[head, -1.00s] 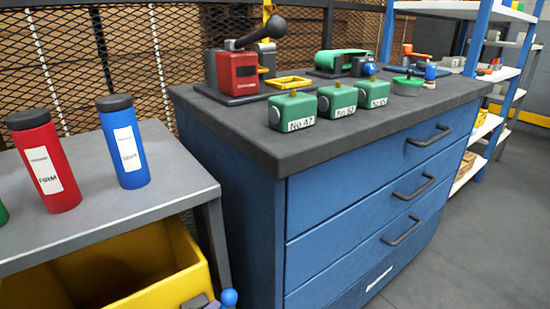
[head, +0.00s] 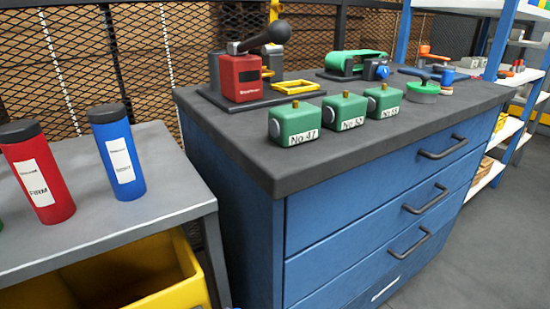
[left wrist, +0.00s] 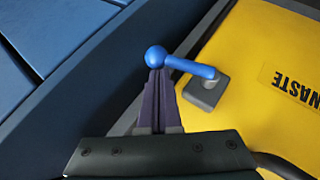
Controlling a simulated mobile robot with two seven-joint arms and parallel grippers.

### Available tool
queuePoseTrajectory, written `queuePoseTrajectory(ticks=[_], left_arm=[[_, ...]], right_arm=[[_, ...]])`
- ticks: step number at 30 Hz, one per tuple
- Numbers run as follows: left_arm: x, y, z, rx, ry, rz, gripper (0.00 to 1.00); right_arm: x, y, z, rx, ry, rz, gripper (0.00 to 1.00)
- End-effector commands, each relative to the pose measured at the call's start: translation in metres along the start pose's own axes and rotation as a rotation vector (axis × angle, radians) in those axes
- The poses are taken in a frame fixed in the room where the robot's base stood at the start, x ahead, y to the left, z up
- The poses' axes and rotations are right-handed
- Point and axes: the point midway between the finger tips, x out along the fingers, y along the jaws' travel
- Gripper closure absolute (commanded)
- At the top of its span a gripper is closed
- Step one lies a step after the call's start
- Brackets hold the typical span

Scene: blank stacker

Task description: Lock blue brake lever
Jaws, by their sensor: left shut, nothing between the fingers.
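The blue brake lever (left wrist: 190,66) shows in the left wrist view. It has a round ball end (left wrist: 155,56) and an arm running right to a grey pivot block (left wrist: 206,91) on the yellow bin. In the head view only a sliver of blue shows at the bottom edge. My left gripper (left wrist: 158,78) is shut and empty, its fingertips at the near side of the ball. I cannot tell whether they touch it. My right gripper is in neither view.
The yellow bin (head: 180,293) sits under the grey table (head: 110,221), beside the blue drawer cabinet (head: 245,240). A red bottle (head: 38,177) and a blue bottle (head: 119,157) stand on the table. Green boxes (head: 295,123) stand on the cabinet's dark top. Open floor lies at right.

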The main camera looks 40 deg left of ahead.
Motion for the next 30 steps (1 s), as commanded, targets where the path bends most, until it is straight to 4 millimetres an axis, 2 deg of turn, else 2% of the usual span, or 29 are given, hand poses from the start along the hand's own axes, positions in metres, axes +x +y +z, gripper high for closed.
queuePoseTrajectory(ticks=[24, 30], left_arm=[[0.005, -0.001, 0.006, 0.0, -0.005, -0.005, 1.0], [-0.004, 0.008, -0.002, 0.0, -0.004, -0.004, 1.0]], right_arm=[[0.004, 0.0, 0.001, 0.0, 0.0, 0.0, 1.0], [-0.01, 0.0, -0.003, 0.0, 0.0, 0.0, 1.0]])
